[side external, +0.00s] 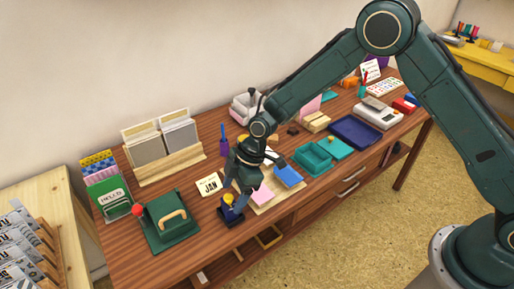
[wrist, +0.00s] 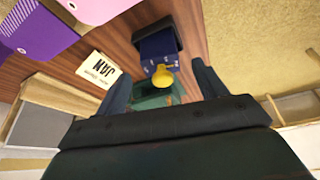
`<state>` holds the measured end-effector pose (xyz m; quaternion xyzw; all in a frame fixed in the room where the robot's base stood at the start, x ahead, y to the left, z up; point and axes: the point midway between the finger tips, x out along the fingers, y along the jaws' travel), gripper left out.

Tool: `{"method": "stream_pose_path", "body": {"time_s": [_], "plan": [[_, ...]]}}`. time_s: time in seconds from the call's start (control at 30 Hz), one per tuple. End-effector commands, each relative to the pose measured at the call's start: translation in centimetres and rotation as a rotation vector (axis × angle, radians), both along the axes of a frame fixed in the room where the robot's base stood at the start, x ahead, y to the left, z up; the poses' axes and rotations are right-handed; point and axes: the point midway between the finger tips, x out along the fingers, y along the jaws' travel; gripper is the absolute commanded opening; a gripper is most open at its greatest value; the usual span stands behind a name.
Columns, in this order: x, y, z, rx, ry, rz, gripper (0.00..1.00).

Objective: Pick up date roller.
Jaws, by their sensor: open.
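What looks like the date roller (side external: 229,213), a dark blue body with a yellow knob on top, stands on a small black base near the table's front edge. In the wrist view its blue body (wrist: 157,46) and yellow knob (wrist: 162,76) show between the two fingers. My gripper (side external: 237,188) is just above it, pointing down. In the wrist view my gripper (wrist: 162,82) is open, with one finger on each side of the knob and visible gaps. Whether the fingers reach down beside the blue body I cannot tell.
A JAN card (side external: 209,185) lies left of the roller. A purple upright item (side external: 224,142) stands behind.

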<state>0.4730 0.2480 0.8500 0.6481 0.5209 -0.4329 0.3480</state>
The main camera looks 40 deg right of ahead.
Motion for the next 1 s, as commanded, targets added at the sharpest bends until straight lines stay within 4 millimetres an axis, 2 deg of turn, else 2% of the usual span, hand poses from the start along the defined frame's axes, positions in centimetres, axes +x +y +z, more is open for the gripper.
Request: {"method": "stream_pose_path", "body": {"time_s": [0.4,0.97,1.0], "plan": [[0.2,1.6,-3.8,-0.001,0.001,0.001,0.71],[0.2,1.7,-4.0,-0.001,0.0,0.001,0.71],[0.2,1.7,-4.0,-0.001,0.0,0.001,0.67]]}}
